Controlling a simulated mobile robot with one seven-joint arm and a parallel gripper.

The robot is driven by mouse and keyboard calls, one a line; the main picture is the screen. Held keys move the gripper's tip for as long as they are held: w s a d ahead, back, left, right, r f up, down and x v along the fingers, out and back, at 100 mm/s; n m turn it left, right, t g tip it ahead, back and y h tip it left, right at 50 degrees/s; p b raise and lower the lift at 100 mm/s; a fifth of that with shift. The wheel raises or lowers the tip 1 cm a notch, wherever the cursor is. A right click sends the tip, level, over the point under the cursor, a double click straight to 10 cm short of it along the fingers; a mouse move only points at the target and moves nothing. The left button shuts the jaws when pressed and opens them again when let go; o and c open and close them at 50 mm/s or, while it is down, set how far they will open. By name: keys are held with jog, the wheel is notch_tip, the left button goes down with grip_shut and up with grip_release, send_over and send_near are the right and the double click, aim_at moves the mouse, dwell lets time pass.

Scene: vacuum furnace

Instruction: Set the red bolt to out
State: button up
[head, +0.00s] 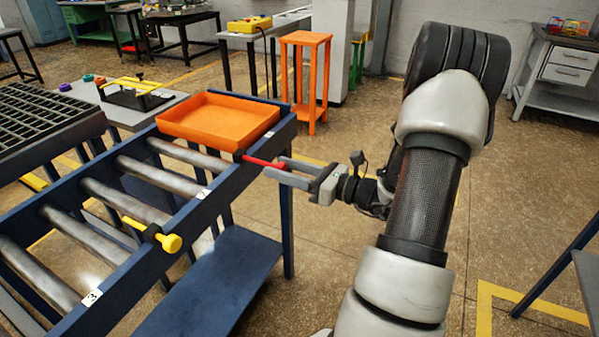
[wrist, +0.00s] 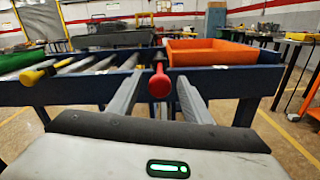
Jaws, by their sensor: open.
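The red bolt (head: 262,162) sticks out sideways from the blue side rail of the roller table, near the orange tray. In the wrist view its round red head (wrist: 159,84) faces the camera. My gripper (head: 284,172) is open, with its two fingers pointing at the rail. In the wrist view the red bolt lies between the fingers (wrist: 160,95), one on each side, with a gap to each. The far end of the bolt, inside the rail, is hidden.
A yellow bolt (head: 168,241) sticks out of the same blue rail (head: 215,190) further left. An orange tray (head: 190,133) rests on the rollers (head: 140,205). An orange stool (head: 305,75) stands behind. The floor right of the table is open.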

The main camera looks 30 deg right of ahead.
jog(key=p+v, duration=0.2)
jog(key=v, duration=1.5)
jog(key=shift+s, duration=0.1)
